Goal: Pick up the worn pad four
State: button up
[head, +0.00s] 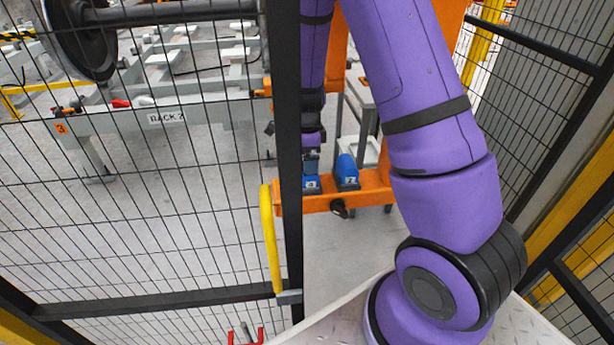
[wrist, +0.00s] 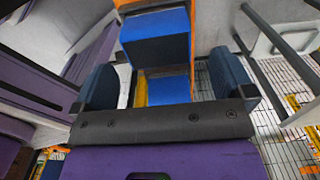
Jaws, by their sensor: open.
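Two blue pads with small white labels sit on an orange bracket in the head view: one on the left (head: 311,184) under my gripper (head: 311,158), one on the right (head: 347,172). I cannot read the labels surely, so I cannot tell which is worn pad four. In the wrist view my gripper (wrist: 167,82) is open, with a dark finger at each side. A blue block (wrist: 155,48) shows ahead of the fingers and a second blue face (wrist: 168,90) lies between them, with gaps at both sides. Whether anything touches is unclear.
The orange bracket (head: 365,198) carries a dark knob on its front. A mesh fence with a black post (head: 288,230) and yellow handle (head: 271,240) stands close left of my arm. More mesh is at right.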

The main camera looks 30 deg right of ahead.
aim_at(310, 182)
jog(key=shift+s+f, duration=0.15)
jog(key=shift+f, duration=3.1)
jog(key=shift+c, duration=0.2)
jog(key=c, duration=1)
jog(key=shift+r, duration=0.15)
